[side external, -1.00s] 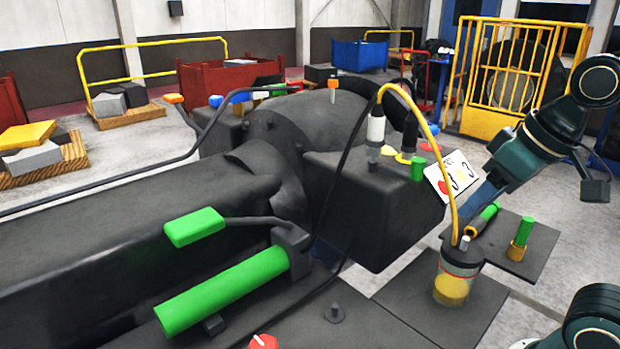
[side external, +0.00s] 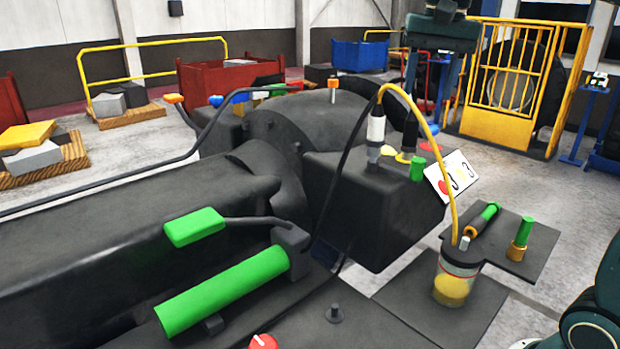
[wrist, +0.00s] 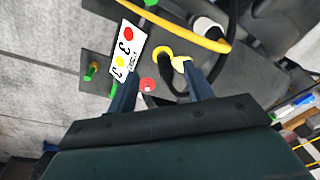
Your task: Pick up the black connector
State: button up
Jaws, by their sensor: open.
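The black connector (side external: 410,135) stands upright in a yellow ring (side external: 404,158) on top of the dark block (side external: 365,200). In the wrist view the black connector (wrist: 168,68) shows between the spread blue fingers of my gripper (wrist: 161,70), beside the yellow ring. My gripper is open and empty, and no contact shows; the height gap is hard to judge. In the side view my arm is at the top, behind the connectors, and its fingertips are not clear.
A white connector (side external: 376,130) with a yellow cable (side external: 428,122) stands close to the left. A green peg (side external: 417,169) and a numbered white card (side external: 450,176) are near. A jar (side external: 455,275) and a dark plate (side external: 520,245) with green-handled parts are at right.

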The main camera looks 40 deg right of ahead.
aim_at(411, 136)
jog(key=w+d+r+m+g, duration=0.1)
jog(key=w+d+m, duration=0.2)
jog(key=w+d, duration=0.1)
jog(key=shift+w+r, duration=0.15)
jog(key=shift+w, duration=0.1)
jog(key=shift+f, duration=0.2)
jog(key=shift+a+f, duration=0.1)
jog(key=shift+f, duration=4.05)
jog(key=shift+f, duration=2.6)
jog(key=shift+c, duration=0.3)
jog(key=c, duration=0.9)
jog(key=shift+r, duration=0.15)
